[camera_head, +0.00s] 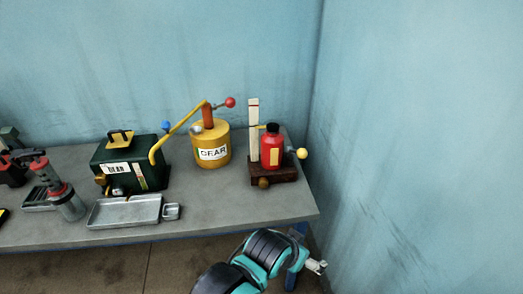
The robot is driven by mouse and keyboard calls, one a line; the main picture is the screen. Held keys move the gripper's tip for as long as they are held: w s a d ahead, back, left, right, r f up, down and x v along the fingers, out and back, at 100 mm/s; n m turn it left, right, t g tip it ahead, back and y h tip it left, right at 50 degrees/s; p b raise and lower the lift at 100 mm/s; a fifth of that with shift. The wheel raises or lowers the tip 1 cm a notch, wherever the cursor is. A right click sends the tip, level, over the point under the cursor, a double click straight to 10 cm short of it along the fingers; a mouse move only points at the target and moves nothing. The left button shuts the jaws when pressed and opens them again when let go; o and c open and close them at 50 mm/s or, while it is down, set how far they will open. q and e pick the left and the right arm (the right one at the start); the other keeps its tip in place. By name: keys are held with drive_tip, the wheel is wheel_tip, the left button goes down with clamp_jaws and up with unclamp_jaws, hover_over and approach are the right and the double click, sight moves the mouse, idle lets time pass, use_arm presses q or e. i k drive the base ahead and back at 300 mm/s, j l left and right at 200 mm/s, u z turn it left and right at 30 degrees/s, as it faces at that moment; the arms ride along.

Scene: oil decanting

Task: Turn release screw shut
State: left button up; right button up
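A red bottle-shaped unit (271,149) with a black top and a pale label stands upright on a dark base (285,174) at the table's right end. A brown-orange knob (264,183) sits at the base's front, and a yellow ball (302,153) is at its right side. I cannot tell for sure which part is the release screw. My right arm's end, with a small pale gripper (317,267), is below and in front of the table's right corner, apart from the unit. Its fingers are too small to read. My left gripper is out of view.
A pale upright post (253,130) stands beside the red unit. A yellow can (211,150) with a red-knobbed lever, a dark green box (128,163), a metal tray (125,211) and a grey cylinder (68,203) are to the left. A wall rises right of the table.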

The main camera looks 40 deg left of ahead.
sight(263, 182)
drive_tip(key=u, duration=1.25)
drive_tip(key=j+z, duration=0.2)
drive_tip(key=z, duration=0.3)
drive_tip(key=j+z, duration=0.2)
drive_tip(key=z, duration=0.25)
drive_tip(key=k+j+z, duration=0.1)
drive_tip(key=j, duration=0.25)
drive_tip(key=k+j+z, duration=0.1)
drive_tip(key=j, duration=0.25)
drive_tip(key=k+j+z, duration=0.1)
drive_tip(key=j, duration=0.25)
drive_tip(key=k+j+z, duration=0.1)
drive_tip(key=j, duration=0.25)
drive_tip(key=k+j+z, duration=0.15)
drive_tip(key=j, duration=0.75)
